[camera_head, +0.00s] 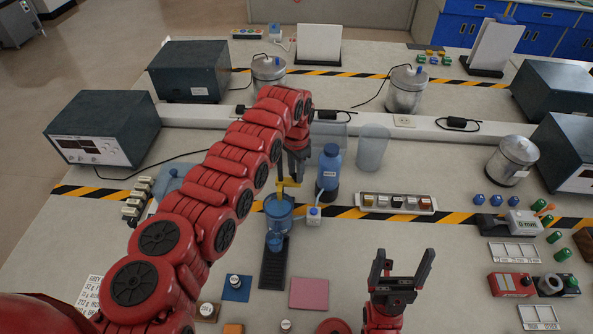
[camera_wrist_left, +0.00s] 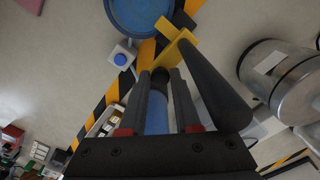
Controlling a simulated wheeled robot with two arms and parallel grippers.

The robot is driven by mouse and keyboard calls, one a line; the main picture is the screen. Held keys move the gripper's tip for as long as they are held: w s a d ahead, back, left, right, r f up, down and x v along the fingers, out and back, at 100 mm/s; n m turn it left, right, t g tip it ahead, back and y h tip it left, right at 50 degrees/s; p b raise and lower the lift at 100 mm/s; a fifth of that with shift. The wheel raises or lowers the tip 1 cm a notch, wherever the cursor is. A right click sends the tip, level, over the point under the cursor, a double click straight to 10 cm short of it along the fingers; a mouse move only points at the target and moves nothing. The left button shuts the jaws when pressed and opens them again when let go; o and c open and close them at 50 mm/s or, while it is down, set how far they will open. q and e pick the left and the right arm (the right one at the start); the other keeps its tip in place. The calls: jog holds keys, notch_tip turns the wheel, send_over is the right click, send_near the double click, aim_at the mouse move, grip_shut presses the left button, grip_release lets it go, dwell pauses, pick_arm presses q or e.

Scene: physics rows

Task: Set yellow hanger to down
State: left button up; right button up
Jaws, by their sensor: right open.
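The yellow hanger (camera_head: 289,184) is a small piece beside a dark upright rod, above a blue vessel (camera_head: 278,206). In the left wrist view the hanger (camera_wrist_left: 175,40) lies just beyond my fingertips, beside the thick black rod (camera_wrist_left: 217,85). My left gripper (camera_head: 297,176) points down at the hanger, close to it. In the left wrist view its fingertips (camera_wrist_left: 161,76) have a narrow gap, with a dark round end and a blue cylinder showing in it. Whether they touch the hanger I cannot tell. My right gripper (camera_head: 401,270) is open and empty, away from the hanger.
A blue bottle (camera_head: 329,172) stands close to the right of my left gripper. A small white box with a blue button (camera_head: 314,216) and a clear beaker (camera_head: 373,148) are nearby. A pink mat (camera_head: 309,293) lies in front.

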pick_arm(q)
jog(key=o, duration=0.4)
jog(key=shift+a+f, duration=0.1)
jog(key=shift+f, duration=0.05)
jog(key=shift+r, duration=0.65)
notch_tip(320, 180, up, 16)
jog(key=b, duration=0.3)
jog(key=shift+r, duration=0.1)
